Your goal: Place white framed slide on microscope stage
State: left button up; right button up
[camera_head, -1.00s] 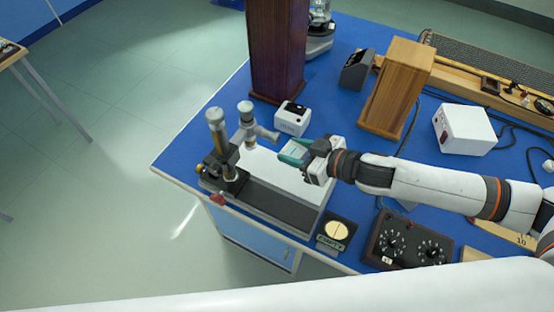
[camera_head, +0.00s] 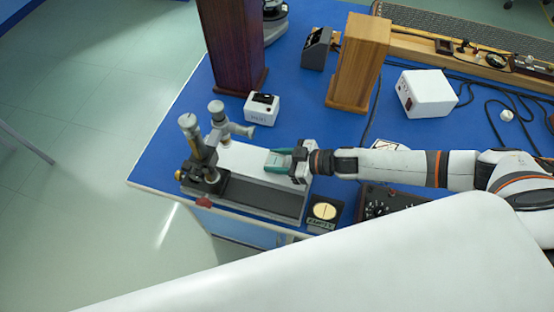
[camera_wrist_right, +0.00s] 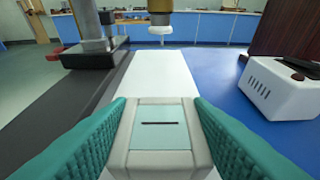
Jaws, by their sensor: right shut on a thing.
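My right gripper (camera_head: 279,163) is shut on the white framed slide, with its green finger pads on either side of the frame. In the right wrist view the slide (camera_wrist_right: 161,136) has a white frame, a pale blue-green middle and a short dark line. The slide is over the near end of the white microscope stage (camera_wrist_right: 158,75); whether it touches the stage cannot be told. The microscope (camera_head: 205,150) stands at the left end of this stage, which also shows in the head view (camera_head: 240,158). My left gripper is not in view.
A small white box (camera_head: 261,108) stands behind the stage. A dark wooden column (camera_head: 230,45) and a light wooden block (camera_head: 357,62) rise farther back. A round-faced dial (camera_head: 325,211) sits in front. A white power box (camera_head: 427,93) and cables lie right.

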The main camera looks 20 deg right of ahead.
jog(key=shift+f, duration=0.2)
jog(key=shift+f, duration=0.2)
jog(key=o, duration=1)
jog(key=shift+r, duration=0.1)
jog(key=shift+r, duration=0.2)
jog(key=b+v, duration=0.2)
jog(key=v, duration=0.8)
jog(key=shift+s+d+f, duration=0.1)
jog(key=shift+s+d, duration=0.1)
jog(key=shift+d, duration=0.05)
jog(key=shift+v, duration=0.75)
